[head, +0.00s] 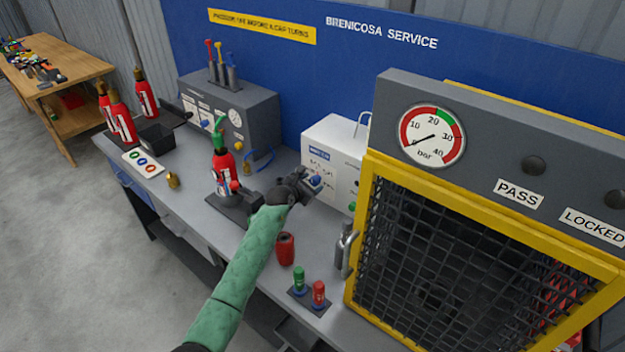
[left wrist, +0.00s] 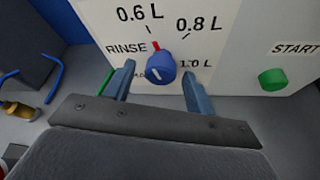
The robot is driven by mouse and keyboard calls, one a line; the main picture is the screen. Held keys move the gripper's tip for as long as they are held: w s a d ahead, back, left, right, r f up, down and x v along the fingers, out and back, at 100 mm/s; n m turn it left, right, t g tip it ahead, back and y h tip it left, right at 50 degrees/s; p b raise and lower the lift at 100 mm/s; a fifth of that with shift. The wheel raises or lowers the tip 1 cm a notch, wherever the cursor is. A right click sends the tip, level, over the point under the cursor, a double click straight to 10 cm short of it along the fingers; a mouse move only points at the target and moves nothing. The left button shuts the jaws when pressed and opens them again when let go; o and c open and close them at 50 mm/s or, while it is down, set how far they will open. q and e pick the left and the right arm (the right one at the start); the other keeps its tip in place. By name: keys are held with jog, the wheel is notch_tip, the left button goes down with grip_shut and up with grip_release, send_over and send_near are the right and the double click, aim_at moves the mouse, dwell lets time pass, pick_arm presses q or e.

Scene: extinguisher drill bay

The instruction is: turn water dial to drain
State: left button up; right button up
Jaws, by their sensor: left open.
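The water dial is a blue knob (left wrist: 161,67) on the white machine's front panel in the left wrist view. A red mark shows at its top, between the 0.6 L and 0.8 L labels and nearer 0.6 L. RINSE is at its left and 1.0 L at its right; a lower-left label is mostly hidden by a finger. In the head view the left gripper (head: 303,184) is at the machine (head: 334,146), beside the blue dial (head: 315,181).
A green START button (left wrist: 272,79) is right of the dial. A red extinguisher (head: 222,175) stands left of my arm. A red cup-like piece (head: 285,248) and small green and red cylinders are in front. The yellow-framed cage (head: 362,220) closes off the right.

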pick_arm(q)
jog(key=shift+w+d+f, duration=0.25)
jog(key=shift+w+d, duration=0.05)
jog(key=shift+w, duration=0.2)
jog(key=shift+c, duration=0.2)
jog(key=c, duration=0.9)
dwell(0.5)
jog(key=o, duration=0.9)
jog(key=shift+o, duration=0.2)
